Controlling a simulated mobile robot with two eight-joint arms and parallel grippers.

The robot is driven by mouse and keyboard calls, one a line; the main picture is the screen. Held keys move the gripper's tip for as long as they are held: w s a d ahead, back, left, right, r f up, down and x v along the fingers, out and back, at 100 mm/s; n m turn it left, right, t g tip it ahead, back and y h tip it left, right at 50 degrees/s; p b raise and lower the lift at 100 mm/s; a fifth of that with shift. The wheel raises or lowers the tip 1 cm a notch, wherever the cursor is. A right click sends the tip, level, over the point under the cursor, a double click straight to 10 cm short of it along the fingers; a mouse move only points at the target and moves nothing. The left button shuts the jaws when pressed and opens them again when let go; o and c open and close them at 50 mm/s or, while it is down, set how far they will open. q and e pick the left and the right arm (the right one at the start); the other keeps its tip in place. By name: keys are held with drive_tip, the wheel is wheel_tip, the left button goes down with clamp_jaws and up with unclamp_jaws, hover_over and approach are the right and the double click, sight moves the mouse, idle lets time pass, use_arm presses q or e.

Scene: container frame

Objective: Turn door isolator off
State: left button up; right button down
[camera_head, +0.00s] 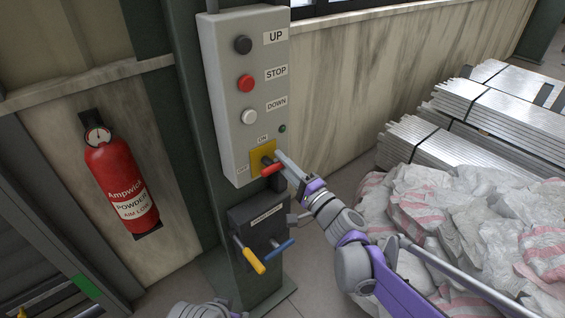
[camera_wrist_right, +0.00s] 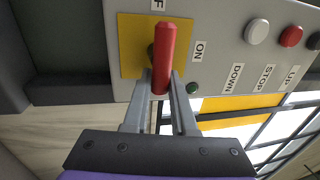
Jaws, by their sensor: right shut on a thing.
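The door isolator is a red handle (camera_head: 271,169) on a yellow plate (camera_head: 262,155) low on the grey control box. In the right wrist view the red handle (camera_wrist_right: 163,58) lies crosswise to the ON label (camera_wrist_right: 199,51), its far end toward the partly cut-off label ending in F (camera_wrist_right: 158,5). My right gripper (camera_head: 277,163) is at the handle from the right. It also shows in the right wrist view (camera_wrist_right: 161,80), shut on the handle, with a finger on each side. My left gripper is not in view.
The grey box (camera_head: 222,85) carries UP, STOP and DOWN buttons above the isolator. A dark box (camera_head: 258,215) with yellow and blue levers sits below. A red extinguisher (camera_head: 120,180) hangs at left. Metal stacks (camera_head: 480,110) and wrapped bags (camera_head: 450,220) fill the right.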

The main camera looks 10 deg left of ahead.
idle(0.4)
drive_tip(key=c, duration=0.7)
unclamp_jaws()
drive_tip(key=shift+c, duration=0.2)
drive_tip(key=v, duration=1)
drive_tip(key=shift+s+d+b, duration=0.25)
drive_tip(key=shift+s+b, duration=0.05)
drive_tip(key=shift+b, duration=0.1)
drive_tip(key=shift+f, duration=0.15)
